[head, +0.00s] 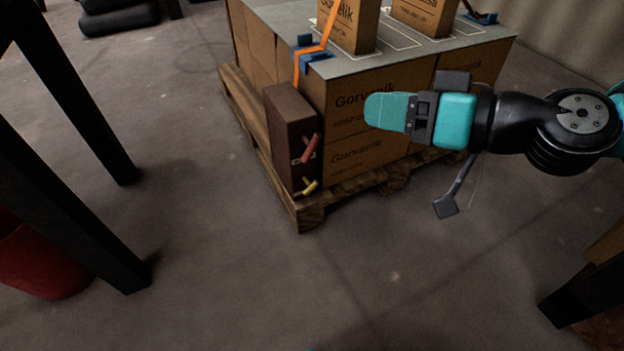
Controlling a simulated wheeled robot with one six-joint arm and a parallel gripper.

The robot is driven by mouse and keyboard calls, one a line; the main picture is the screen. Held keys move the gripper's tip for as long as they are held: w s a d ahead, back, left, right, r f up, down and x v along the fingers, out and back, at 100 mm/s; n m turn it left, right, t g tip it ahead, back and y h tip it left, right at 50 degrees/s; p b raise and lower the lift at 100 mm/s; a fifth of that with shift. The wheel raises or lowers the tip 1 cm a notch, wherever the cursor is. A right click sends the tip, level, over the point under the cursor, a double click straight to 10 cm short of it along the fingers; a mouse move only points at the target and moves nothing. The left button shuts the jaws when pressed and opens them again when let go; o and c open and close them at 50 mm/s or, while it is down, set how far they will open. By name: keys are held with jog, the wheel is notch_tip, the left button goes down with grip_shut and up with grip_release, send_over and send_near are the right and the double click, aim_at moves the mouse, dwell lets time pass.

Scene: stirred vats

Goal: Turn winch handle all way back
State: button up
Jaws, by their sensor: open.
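A dark brown winch box (288,120) stands upright at the near corner of a loaded pallet. A red handle (310,148) sticks out of its front face, tilted up to the right. A smaller yellow lever (311,186) sits below it, near the pallet's edge. An orange strap (325,40) runs over the load's top edge and down toward the box. My gripper (388,111) reaches in from the right with teal fingers pointing left. It is open and empty, up and right of the red handle and apart from it. The fingers overlap in this view.
The wooden pallet (308,216) carries cardboard boxes (352,150) under a grey top sheet (390,52). Blue corner pieces (312,54) sit under the strap. Dark table legs (70,215) and a red bin (40,262) stand at left. The concrete floor (330,290) in front is clear.

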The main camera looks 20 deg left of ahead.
jog(key=w+a+f+m+t+b, duration=0.1)
jog(key=w+f+m+t+b, duration=0.2)
jog(key=f+b, duration=0.8)
jog(key=w+a+f+m+t+b, duration=0.1)
jog(key=w+f+t+b, duration=0.45)
jog(key=f, duration=0.85)
jog(key=g+p, duration=0.2)
jog(key=p, duration=0.7)
send_near(314, 150)
jog(key=shift+g+y, duration=0.25)
jog(key=shift+y, duration=0.15)
jog(key=x, duration=0.3)
jog(key=b+x, duration=0.1)
jog(key=x, duration=0.2)
jog(key=b+x, duration=0.1)
jog(key=x, duration=0.3)
jog(key=shift+w+f, duration=0.25)
jog(key=shift+w, duration=0.05)
jog(key=shift+w+a+r, duration=0.1)
jog(key=shift+w+a, duration=0.2)
jog(key=shift+a, duration=0.05)
grip_shut()
